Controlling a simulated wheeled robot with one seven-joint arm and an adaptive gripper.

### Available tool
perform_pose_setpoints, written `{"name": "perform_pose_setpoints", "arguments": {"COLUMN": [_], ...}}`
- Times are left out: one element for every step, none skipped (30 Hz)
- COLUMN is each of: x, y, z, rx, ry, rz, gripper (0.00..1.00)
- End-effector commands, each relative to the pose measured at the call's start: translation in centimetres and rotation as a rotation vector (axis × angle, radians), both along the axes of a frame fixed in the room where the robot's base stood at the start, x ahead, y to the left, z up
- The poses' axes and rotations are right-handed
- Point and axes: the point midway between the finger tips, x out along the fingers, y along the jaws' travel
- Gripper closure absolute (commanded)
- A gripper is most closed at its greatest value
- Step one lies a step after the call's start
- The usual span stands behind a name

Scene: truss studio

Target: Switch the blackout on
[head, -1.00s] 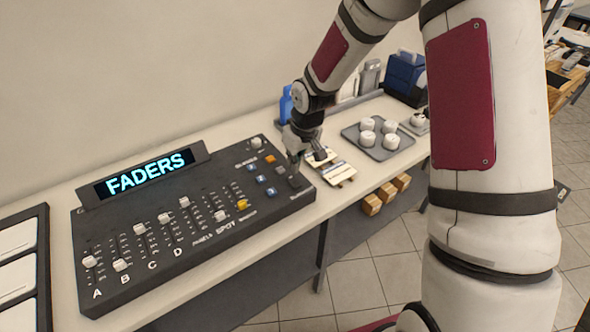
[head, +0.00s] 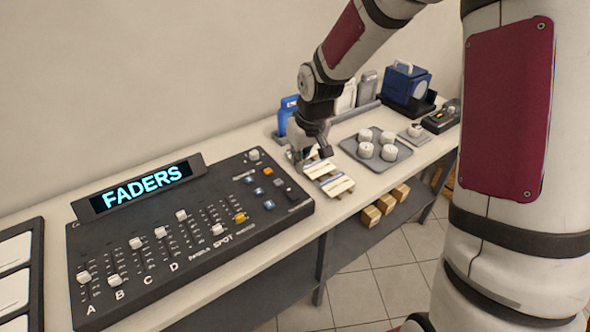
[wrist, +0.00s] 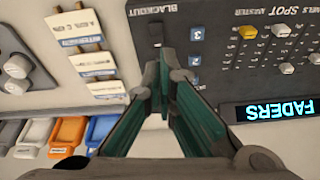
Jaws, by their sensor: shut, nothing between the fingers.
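The dark control console (head: 150,262) lies on the bench, its screen (head: 147,188) reading FADERS in cyan. The blackout switch (head: 291,193) is a small black control at the console's right end. In the wrist view the blackout switch (wrist: 155,32) is beside an upside-down BLACKOUT label, just beyond my fingertips; I cannot tell which way it is set. My gripper (head: 303,166) is beside the console's back right corner, apart from the switch. In the wrist view my gripper (wrist: 160,62) has its fingers together, with nothing between them.
Labelled cards (head: 328,177) lie right of the console. Beyond them is a grey tray (head: 349,146) with several white knobs. A blue case (head: 405,84) stands at the back right. Wooden blocks (head: 371,216) sit on the lower shelf. A white-panelled frame (head: 14,270) is at far left.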

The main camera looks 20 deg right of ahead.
Motion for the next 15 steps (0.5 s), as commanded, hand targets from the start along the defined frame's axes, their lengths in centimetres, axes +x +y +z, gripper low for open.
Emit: {"name": "perform_pose_setpoints", "arguments": {"x": [0.3,0.3,0.4,0.5,0.6,0.7,0.8,0.9,1.1,1.1,1.2,1.3,1.4,1.5,1.6], "y": [0.0,-0.1,-0.3,-0.4,-0.5,-0.7,-0.8,-0.9,-1.1,-1.2,-1.3,-1.4,-1.6,-1.6,-1.8], "z": [-0.1,-0.2,-0.3,-0.3,-0.3,-0.3,-0.3,-0.3,-0.3,-0.2,-0.2,-0.1,-0.1,0.0,0.1], "rx": [0.016,0.029,0.05,0.068,0.088,0.117,0.139,0.161,0.193,0.216,0.239,0.269,0.291,0.312,0.339], "ry": [0.003,0.006,0.011,0.014,0.019,0.023,0.027,0.029,0.034,0.037,0.04,0.043,0.046,0.049,0.051], "rz": [-0.063,-0.115,-0.197,-0.265,-0.338,-0.439,-0.516,-0.592,-0.694,-0.766,-0.838,-0.928,-0.992,-1.051,-1.124], "gripper": [1.0,1.0,1.0,1.0,1.0,1.0,1.0,1.0,1.0,1.0,1.0,1.0,1.0,1.0,1.0]}}
